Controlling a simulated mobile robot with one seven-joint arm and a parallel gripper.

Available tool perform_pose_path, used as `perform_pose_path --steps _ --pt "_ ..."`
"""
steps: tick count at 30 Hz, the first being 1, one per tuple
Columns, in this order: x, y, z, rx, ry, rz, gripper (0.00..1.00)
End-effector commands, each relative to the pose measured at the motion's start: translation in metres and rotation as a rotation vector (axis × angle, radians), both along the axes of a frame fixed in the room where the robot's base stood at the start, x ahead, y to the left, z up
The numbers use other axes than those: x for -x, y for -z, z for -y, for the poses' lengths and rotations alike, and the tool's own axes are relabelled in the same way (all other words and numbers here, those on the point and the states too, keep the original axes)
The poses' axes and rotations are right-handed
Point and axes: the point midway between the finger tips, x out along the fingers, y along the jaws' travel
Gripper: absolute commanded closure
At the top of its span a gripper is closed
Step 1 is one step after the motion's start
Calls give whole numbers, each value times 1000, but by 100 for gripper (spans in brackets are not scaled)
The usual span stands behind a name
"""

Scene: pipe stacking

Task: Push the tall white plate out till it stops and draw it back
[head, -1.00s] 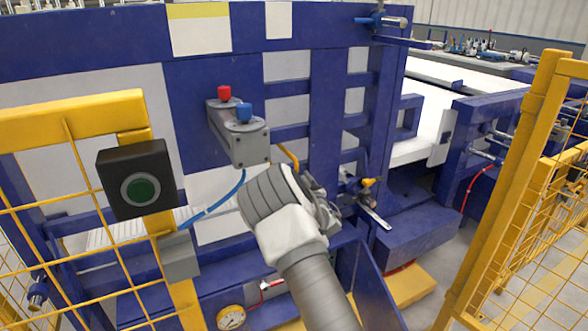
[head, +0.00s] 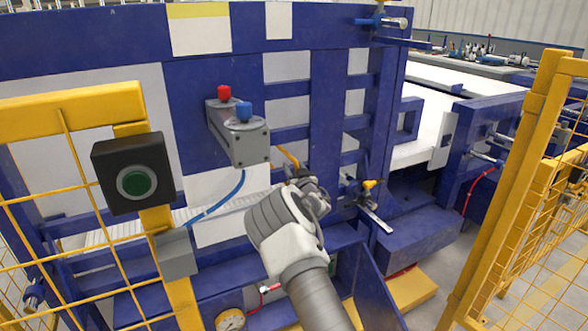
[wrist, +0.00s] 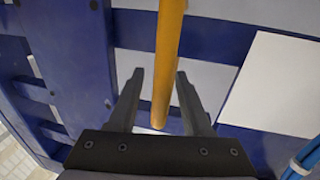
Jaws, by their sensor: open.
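A yellow lever (head: 288,157) sticks out below a grey valve box (head: 238,138) with a red and a blue knob on the blue frame. My gripper (head: 318,188) is at this lever in the head view. In the wrist view my gripper (wrist: 158,100) is open, with the yellow lever (wrist: 168,60) running down between its two fingers. Gaps show on both sides of the lever. An upright white plate (head: 443,138) stands at the right, beside the white bed of the machine; I cannot tell for sure that it is the tall plate.
A black box with a green button (head: 137,183) is on the yellow fence post at the left. Yellow mesh fence (head: 520,200) stands at the right. A blue hose (head: 225,195) hangs below the valve box. A round gauge (head: 230,319) is low down.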

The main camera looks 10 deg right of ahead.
Motion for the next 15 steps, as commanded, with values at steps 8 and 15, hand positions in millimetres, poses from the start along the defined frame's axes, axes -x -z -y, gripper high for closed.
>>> perform_pose_path --steps 8,15 --pt "0 0 0 0 0 0 92" --pt "0 0 0 0 0 0 100"
